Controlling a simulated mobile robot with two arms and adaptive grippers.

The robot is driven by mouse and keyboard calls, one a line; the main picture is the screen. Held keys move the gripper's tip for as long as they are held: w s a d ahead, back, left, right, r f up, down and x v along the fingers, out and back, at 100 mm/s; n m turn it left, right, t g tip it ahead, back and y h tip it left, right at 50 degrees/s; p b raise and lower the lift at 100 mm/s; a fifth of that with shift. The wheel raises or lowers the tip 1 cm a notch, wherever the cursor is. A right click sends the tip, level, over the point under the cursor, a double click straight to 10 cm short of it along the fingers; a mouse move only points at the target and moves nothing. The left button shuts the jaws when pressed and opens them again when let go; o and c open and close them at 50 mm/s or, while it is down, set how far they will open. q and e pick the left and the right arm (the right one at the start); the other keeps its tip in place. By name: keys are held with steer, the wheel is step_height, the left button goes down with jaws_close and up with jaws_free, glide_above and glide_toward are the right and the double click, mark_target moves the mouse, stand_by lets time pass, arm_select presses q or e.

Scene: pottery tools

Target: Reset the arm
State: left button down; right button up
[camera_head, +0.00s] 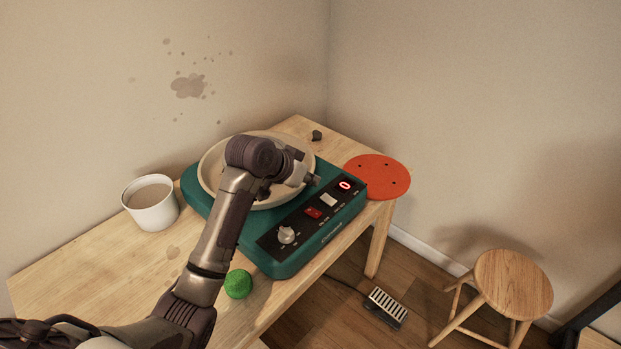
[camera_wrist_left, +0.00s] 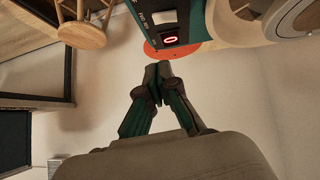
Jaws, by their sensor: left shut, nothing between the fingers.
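My left gripper (camera_head: 312,180) is over the right part of the green pottery wheel (camera_head: 292,262), near its control panel. In the left wrist view its fingers (camera_wrist_left: 158,72) are together and hold nothing. The panel has a lit red display (camera_head: 345,185), a white button, a red switch and a knob. The wheel's beige basin (camera_head: 207,167) is partly hidden behind my left arm. My right gripper is in neither view.
On the wooden table (camera_head: 90,262) are a white cup (camera_head: 152,205), a green ball (camera_head: 238,284), a red disc (camera_head: 385,175) and a small dark item (camera_head: 316,135). A foot pedal (camera_head: 386,306) and a stool (camera_head: 513,283) stand on the floor.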

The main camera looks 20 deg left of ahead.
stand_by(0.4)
arm_select(q)
steer(key=s+d+f+g+y, duration=0.2)
steer(key=s+f, duration=0.9)
steer(key=s, duration=0.3)
steer(key=s+f+n+g+y, duration=0.1)
steer(key=s+f+n+g, duration=0.2)
steer(key=s, duration=1.9)
step_height(320, 180, down, 26)
steer(key=m+g, duration=0.1)
steer(key=m, duration=0.1)
steer(key=s+a+f+g, duration=0.1)
steer(key=s+a+f, duration=0.1)
steer(key=s+f, duration=1.5)
steer(key=shift+s+a+f+y, duration=0.15)
steer(key=shift+s+a+y, duration=0.05)
steer(key=shift+s+y, duration=0.15)
